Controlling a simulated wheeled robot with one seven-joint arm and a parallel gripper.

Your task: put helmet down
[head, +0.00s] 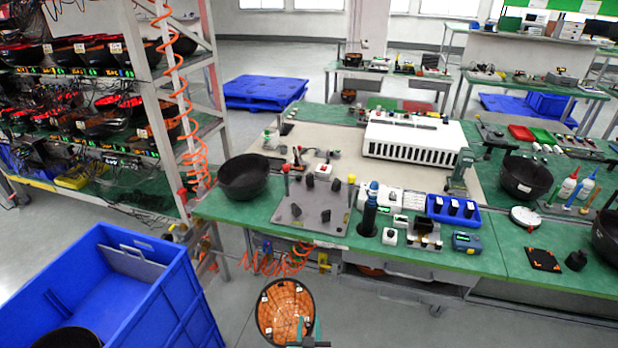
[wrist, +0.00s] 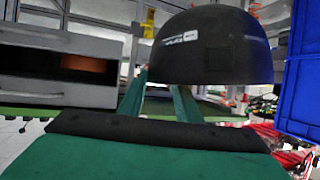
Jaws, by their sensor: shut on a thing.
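My gripper (wrist: 160,84) is shut on a helmet (wrist: 212,47), whose dark shell with a white label fills the upper middle of the wrist view. In the head view the same helmet (head: 284,306) shows its orange-brown lined inside, tilted toward the camera. It is held in the air in front of the green workbench (head: 330,234), near the bottom of the picture. Only a little of my gripper shows at its lower right edge. The exact grip on the rim is partly hidden.
A blue bin (head: 189,308) stands at lower left with a dark round thing (head: 68,338) inside. The bench holds a black bowl-like helmet (head: 243,176), a grey fixture plate (head: 312,212), and a blue tray (head: 453,212). A rack (head: 180,105) of helmets stands left. Open floor lies between bin and bench.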

